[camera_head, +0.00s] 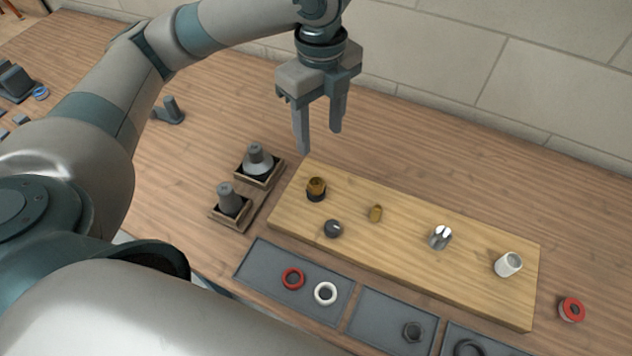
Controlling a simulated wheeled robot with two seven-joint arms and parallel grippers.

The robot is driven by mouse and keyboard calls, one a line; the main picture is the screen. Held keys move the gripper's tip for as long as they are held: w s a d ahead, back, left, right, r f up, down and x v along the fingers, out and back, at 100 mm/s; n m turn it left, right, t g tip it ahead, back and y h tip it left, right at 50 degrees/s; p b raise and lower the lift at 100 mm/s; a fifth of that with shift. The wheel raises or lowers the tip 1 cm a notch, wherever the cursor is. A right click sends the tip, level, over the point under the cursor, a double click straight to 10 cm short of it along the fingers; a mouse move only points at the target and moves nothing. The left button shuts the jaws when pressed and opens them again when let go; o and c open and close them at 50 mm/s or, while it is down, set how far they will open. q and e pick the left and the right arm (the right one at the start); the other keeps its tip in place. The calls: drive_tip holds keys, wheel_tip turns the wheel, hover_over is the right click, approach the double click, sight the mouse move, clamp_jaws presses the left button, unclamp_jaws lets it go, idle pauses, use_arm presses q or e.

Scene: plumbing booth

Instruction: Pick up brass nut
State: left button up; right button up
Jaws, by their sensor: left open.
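A wooden board (405,250) lies on the workbench. A brass nut-like piece (316,185) sits near the board's left end, with a dark part at its base. A smaller brass fitting (376,213) stands to its right; I cannot tell for certain which of the two is the brass nut. My left gripper (320,141) points down, open and empty, above and behind the left end of the board, apart from both pieces. My right gripper is not in view.
A dark round piece (333,228), a chrome fitting (440,237) and a white cylinder (508,264) are also on the board. Grey trays (340,306) with rings lie in front. A wall (480,70) rises behind.

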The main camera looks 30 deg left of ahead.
use_arm(q)
drive_tip(key=p, duration=0.1)
hover_over(316, 183)
drive_tip(key=f, duration=0.9)
drive_tip(key=shift+w+d+f, duration=0.1)
drive_tip(key=shift+d+f, duration=0.2)
drive_tip(key=shift+f, duration=0.1)
drive_tip(key=shift+f+p, duration=0.1)
drive_tip(key=shift+p, duration=0.2)
drive_tip(key=shift+a+f, duration=0.1)
drive_tip(key=shift+f, duration=0.1)
drive_tip(key=f, duration=0.2)
drive_tip(key=f+p, duration=0.1)
drive_tip(key=f, duration=0.1)
drive_tip(key=shift+a, duration=0.2)
drive_tip(key=shift+f+p, duration=0.3)
drive_tip(key=shift+f, duration=0.05)
drive_tip(key=c, duration=1.2)
drive_tip(key=shift+o, duration=0.2)
